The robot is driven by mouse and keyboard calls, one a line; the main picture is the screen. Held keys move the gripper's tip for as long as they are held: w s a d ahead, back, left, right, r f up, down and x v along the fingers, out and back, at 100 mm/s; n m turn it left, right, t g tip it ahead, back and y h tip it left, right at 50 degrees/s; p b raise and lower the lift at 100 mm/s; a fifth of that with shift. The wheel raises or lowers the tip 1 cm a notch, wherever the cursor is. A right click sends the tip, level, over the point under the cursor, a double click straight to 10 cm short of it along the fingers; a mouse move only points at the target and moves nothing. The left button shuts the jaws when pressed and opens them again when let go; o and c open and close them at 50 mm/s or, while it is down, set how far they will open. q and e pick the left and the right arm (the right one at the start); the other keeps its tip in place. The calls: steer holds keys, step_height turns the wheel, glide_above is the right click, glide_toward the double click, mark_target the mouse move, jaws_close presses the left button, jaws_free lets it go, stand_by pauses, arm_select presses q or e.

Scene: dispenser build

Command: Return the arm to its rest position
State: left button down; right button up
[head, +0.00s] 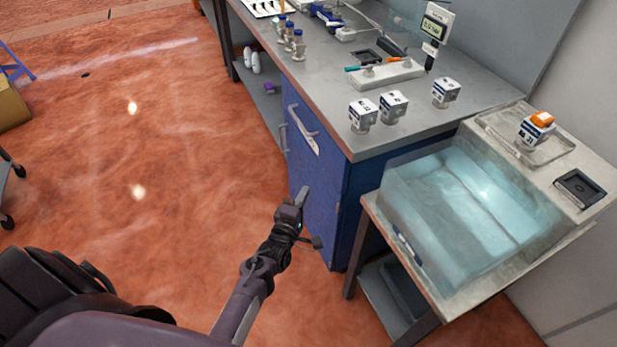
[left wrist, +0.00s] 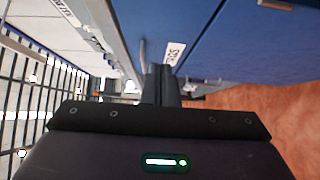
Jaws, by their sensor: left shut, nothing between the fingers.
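My left gripper (head: 303,196) is in front of the blue cabinet below the bench, low and beside its door. Its fingers are shut with nothing between them. In the left wrist view the shut fingers (left wrist: 160,85) point toward the blue cabinet (left wrist: 215,40). The cabinet front (head: 318,185) also shows in the head view, with a handle and a white label. I cannot tell whether the fingers touch the cabinet. My right gripper is not in view.
The grey bench (head: 330,80) carries several white-and-blue labelled blocks and a digital meter (head: 434,28). A side table holds a translucent teal bin (head: 465,205) and an orange-topped block (head: 536,128). The red floor (head: 150,130) left of the cabinet is mostly clear.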

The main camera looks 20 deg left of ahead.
arm_select(q)
steer(key=s+d+f+m+g+h, duration=0.1)
steer(key=s+d+f+m+g, duration=0.2)
steer(key=s+f, duration=0.5)
steer(key=s+d+f+m+g+h, duration=0.1)
steer(key=s+d+f+m+g, duration=0.3)
steer(key=f, duration=0.6)
steer(key=s+f+m+g+h, duration=0.1)
steer(key=s+f+m+g, duration=0.1)
steer(key=s+f+m, duration=0.45)
steer(key=s+a+f+m+g+y, duration=0.1)
steer(key=s+f+m+g, duration=0.3)
steer(key=s, duration=0.9)
steer(key=s+a+f+m+g, duration=0.3)
steer(key=s+f, duration=0.5)
steer(key=s, duration=0.6)
steer(key=shift+s+a+f+m+g+y, duration=0.2)
steer(key=shift+f+m+g+y, duration=0.1)
steer(key=shift+m+g+y, duration=0.15)
